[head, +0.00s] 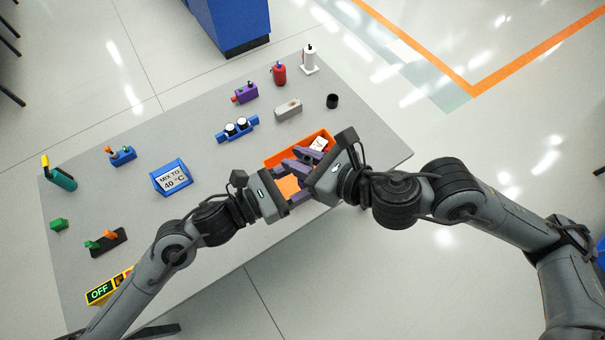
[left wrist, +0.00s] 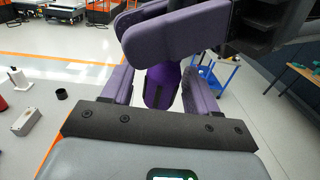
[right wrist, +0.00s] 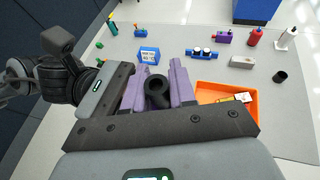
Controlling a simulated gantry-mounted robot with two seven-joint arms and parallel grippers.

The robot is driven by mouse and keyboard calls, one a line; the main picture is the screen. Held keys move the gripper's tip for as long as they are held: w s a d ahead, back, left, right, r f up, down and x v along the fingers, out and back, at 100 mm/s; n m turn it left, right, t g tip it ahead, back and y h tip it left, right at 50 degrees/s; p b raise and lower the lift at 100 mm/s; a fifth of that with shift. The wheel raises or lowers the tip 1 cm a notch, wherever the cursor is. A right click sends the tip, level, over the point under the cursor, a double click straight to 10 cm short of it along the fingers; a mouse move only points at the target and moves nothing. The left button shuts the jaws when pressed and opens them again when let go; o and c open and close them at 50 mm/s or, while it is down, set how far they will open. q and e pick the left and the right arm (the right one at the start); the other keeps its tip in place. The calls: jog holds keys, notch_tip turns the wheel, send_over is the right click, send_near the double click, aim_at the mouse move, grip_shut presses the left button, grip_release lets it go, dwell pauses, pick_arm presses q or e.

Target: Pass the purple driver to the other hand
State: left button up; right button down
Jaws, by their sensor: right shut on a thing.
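The purple driver (left wrist: 163,86) shows in the left wrist view as a purple handle between my left gripper's fingers. My right gripper (head: 299,160) is shut on it. In the right wrist view a dark ring-shaped end (right wrist: 158,94), seemingly the driver's, stands between its purple fingers. My left gripper (head: 297,189) faces the right one closely, its fingers apart on either side of the handle. A narrow gap shows on the handle's left side. In the head view the similarly purple fingers hide most of the driver.
Both grippers are above the orange tray (head: 326,134), which holds a white-labelled item. A blue sign (head: 171,178), a blue rack (head: 237,130), a grey block (head: 288,109), a black cup (head: 332,101), and red and white bottles stand on the grey table. The table's middle is clear.

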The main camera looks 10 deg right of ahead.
pick_arm(q)
jog(key=c, duration=0.7)
jog(key=shift+w, duration=0.1)
jog(key=shift+c, duration=1)
pick_arm(e)
jog(key=c, duration=1.4)
grip_release()
jog(key=o, duration=0.6)
jog(key=shift+c, duration=0.2)
